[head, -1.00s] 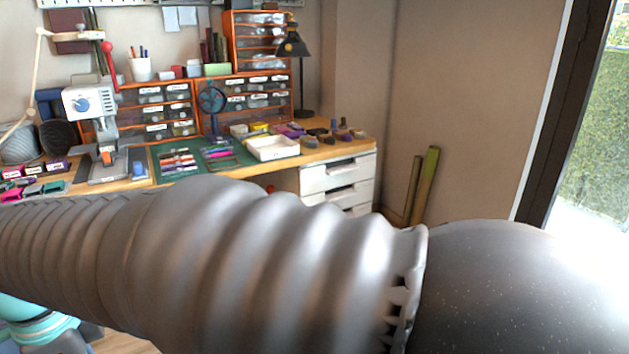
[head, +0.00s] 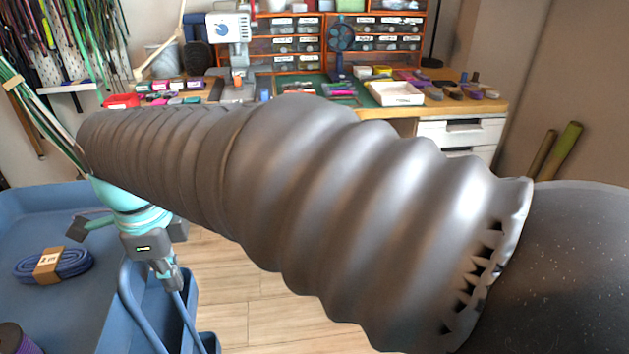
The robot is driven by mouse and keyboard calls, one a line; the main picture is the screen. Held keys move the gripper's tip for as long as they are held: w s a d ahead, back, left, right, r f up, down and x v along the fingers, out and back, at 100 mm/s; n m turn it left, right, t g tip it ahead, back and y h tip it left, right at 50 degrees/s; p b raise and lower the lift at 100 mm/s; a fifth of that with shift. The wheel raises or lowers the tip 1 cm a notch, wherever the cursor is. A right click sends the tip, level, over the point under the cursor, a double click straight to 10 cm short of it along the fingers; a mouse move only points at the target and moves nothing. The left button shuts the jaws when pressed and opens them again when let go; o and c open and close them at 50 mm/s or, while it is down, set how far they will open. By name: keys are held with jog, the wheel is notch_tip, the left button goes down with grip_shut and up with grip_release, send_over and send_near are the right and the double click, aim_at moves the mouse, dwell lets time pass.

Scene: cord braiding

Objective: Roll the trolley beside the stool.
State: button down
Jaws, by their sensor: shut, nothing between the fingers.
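The blue trolley (head: 45,212) fills the lower left of the head view, with its flat top tray and a bent blue tube handle (head: 131,305) at its right side. My gripper (head: 172,282) points down close to the handle's upper end. Its fingers look closed with nothing between them. I cannot tell whether it touches the handle. My grey ribbed arm crosses the middle of the view and hides much of the floor and bench front. No stool shows in view.
A blue cord coil (head: 55,264) with a tan band and a purple spool (head: 14,338) sit on the trolley's tray. Wooden floor (head: 240,300) shows clear right of the trolley. A workbench with white drawers (head: 460,132) stands behind. Two green-brown rolls (head: 562,150) lean at the right wall.

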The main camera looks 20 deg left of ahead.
notch_tip(320, 180, up, 10)
jog(key=w+d, duration=0.1)
jog(key=d, duration=0.1)
jog(key=shift+p, duration=0.3)
